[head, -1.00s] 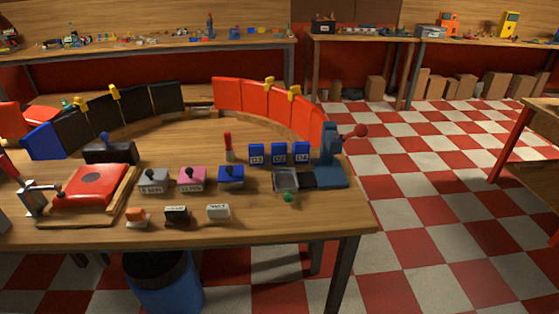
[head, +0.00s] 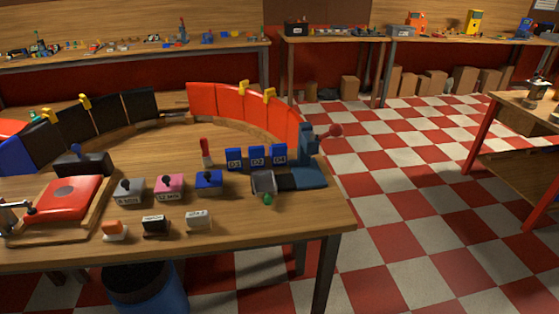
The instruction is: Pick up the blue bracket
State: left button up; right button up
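I cannot single out a blue bracket with certainty. Blue things on the near table (head: 290,217) include a blue lever press (head: 309,165) with a red ball knob at its right end. Beside it stand three blue labelled blocks (head: 257,157). A blue box with a black knob (head: 208,182) sits in front of them. Small blue items (head: 208,37) also lie on the back bench, too small to identify. Neither of my grippers is in view.
A red and black curved panel row (head: 225,103) borders the table's back. A red pad fixture (head: 70,196) is at left, a blue bin (head: 147,290) below. Another table (head: 525,105) stands at right. The checkered floor (head: 400,190) between is open.

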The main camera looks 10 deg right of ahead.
aim_at(278, 153)
jog(key=i+j, duration=0.1)
jog(key=j, duration=0.25)
jog(key=i+j, duration=0.15)
jog(key=j, duration=0.25)
jog(key=i+j+z, duration=0.1)
jog(key=j+z, duration=0.85)
jog(key=z, duration=0.25)
